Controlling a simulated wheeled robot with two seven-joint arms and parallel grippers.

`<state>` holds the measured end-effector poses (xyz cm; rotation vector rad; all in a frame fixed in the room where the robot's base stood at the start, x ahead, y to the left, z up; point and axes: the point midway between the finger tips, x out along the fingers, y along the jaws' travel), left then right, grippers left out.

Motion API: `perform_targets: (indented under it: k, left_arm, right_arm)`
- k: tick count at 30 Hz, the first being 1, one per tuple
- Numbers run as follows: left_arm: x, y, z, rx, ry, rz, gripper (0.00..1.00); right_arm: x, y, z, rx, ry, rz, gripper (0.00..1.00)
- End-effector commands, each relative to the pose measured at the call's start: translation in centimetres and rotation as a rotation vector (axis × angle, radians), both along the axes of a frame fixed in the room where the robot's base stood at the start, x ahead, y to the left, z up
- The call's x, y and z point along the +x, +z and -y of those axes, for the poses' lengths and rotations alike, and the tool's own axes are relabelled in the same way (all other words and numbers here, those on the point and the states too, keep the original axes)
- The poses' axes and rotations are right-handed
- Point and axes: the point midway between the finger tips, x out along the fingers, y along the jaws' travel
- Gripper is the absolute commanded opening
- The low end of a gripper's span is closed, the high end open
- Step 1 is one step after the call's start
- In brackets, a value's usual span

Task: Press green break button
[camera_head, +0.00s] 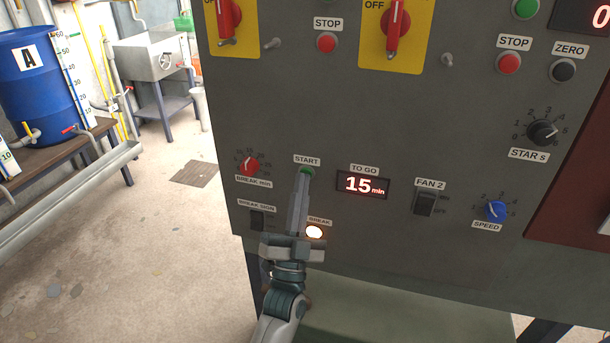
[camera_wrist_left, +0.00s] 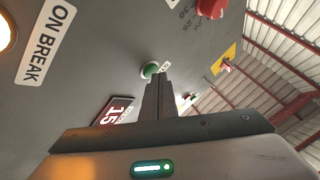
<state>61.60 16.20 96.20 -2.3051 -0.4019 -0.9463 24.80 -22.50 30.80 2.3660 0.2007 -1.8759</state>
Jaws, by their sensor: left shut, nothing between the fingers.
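The green button (camera_head: 307,171) sits under the START label on the grey control panel (camera_head: 300,110). My left gripper (camera_head: 304,178) is shut and empty, and its fingertips overlap the lower part of the green button in the head view. In the left wrist view the green button (camera_wrist_left: 150,70) shows just beyond the fingertips (camera_wrist_left: 158,78). I cannot tell whether they touch it. The TO GO display (camera_head: 362,185) beside it reads 15 min. My right gripper is not in view.
The red BREAK min knob (camera_head: 248,164) is left of the button, with the BREAK SIGN switch (camera_head: 257,219) below it. The FAN 2 switch (camera_head: 424,203) and blue SPEED knob (camera_head: 495,210) are to the right.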

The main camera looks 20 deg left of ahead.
Motion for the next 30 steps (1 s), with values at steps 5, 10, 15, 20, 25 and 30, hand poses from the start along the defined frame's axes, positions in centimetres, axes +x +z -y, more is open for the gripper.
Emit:
perform_targets:
  k: [5, 10, 15, 20, 25, 30]
  left_arm:
    - [0.1, 0.0, 0.0, 0.000, 0.000, 0.000, 0.00]
    - [0.1, 0.0, 0.0, 0.000, 0.000, 0.000, 0.00]
    - [0.0, 0.0, 0.0, 0.000, 0.000, -0.001, 0.00]
    - [-0.6, 0.1, 0.0, 0.001, 0.001, -0.001, 0.00]
    - [-1.4, 0.1, -0.1, 0.000, 0.000, -0.001, 0.00]
    - [-1.6, 0.0, -0.1, 0.000, 0.000, 0.000, 0.00]
  right_arm:
    - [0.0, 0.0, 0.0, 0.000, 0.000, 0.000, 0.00]
    - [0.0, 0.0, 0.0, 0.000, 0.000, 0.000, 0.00]
    - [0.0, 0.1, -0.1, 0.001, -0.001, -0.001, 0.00]
    - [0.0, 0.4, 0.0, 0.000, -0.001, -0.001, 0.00]
    - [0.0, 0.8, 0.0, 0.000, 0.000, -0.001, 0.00]
    - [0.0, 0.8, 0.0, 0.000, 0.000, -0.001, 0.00]
